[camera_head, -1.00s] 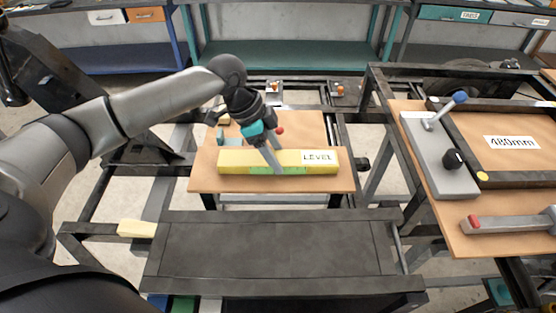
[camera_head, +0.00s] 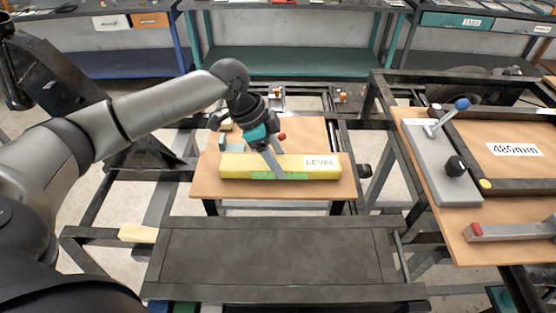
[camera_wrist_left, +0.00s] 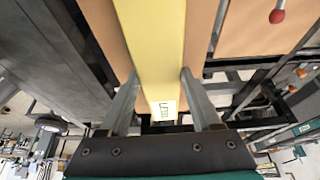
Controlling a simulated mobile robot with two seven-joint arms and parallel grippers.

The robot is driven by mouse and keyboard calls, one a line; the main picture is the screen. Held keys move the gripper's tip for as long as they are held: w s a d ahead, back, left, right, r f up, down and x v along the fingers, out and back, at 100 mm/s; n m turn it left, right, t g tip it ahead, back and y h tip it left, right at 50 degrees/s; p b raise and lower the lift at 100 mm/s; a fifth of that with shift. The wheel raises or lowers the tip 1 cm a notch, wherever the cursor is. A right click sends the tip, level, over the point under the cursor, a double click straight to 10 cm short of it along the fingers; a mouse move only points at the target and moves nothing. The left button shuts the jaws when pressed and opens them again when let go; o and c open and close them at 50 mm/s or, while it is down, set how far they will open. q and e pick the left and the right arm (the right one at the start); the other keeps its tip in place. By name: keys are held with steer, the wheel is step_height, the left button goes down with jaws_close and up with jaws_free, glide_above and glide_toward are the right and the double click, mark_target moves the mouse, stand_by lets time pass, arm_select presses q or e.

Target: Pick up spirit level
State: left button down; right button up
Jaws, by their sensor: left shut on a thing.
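The spirit level is a long yellow bar (camera_head: 235,168) with a white LEVEL label and a green front patch. It lies lengthwise over the small wooden board (camera_head: 322,191) in the middle of the head view. My left gripper (camera_head: 276,170) reaches down from above and is shut on the bar near its middle. In the left wrist view, the gripper fingers (camera_wrist_left: 161,75) are on both sides of the yellow bar (camera_wrist_left: 155,35). I cannot tell whether the bar is clear of the board. My right gripper is not in view.
A dark flat bench (camera_head: 275,260) stands in front of the board. At right, a wooden panel holds a grey plate with a blue-knobbed lever (camera_head: 445,118) and a red-tipped bar (camera_head: 510,231). Small clamps (camera_head: 340,95) are behind the board. A pale block (camera_head: 137,233) is at left.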

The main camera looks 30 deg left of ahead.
arm_select(q)
step_height(320, 180, up, 20)
steer(key=p, duration=0.1)
steer(key=shift+f, duration=0.15)
